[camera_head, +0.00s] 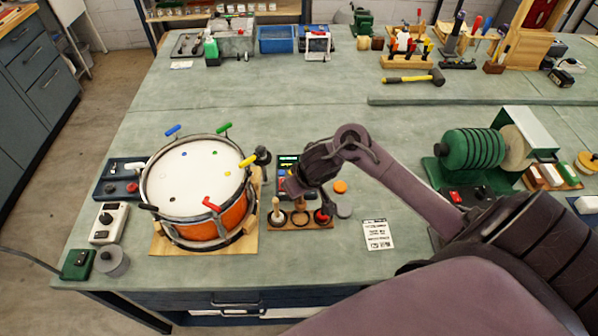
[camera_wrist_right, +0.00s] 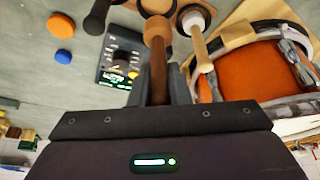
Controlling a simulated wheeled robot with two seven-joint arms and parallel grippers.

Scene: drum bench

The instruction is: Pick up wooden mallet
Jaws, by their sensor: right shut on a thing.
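The wooden mallet (camera_wrist_right: 157,72) has a light brown end and a darker brown shaft in the right wrist view. My right gripper (camera_wrist_right: 160,85) is shut on its shaft. In the head view the wooden mallet (camera_head: 300,206) stands at the middle place of a small wooden rack (camera_head: 288,228), below my right gripper (camera_head: 305,187), whose wrist partly hides it. I cannot tell whether the mallet is clear of the rack. A pale-handled mallet with a white end (camera_head: 277,213) stands to its left, and a dark one with red (camera_head: 321,216) to its right. My left gripper is out of view.
An orange drum (camera_head: 222,222) on a wooden board stands close left of the rack. A black device with a screen (camera_wrist_right: 120,62) lies behind the rack, near an orange disc (camera_head: 340,186). A printed card (camera_head: 377,235) lies to the right. The bench is clear behind the drum.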

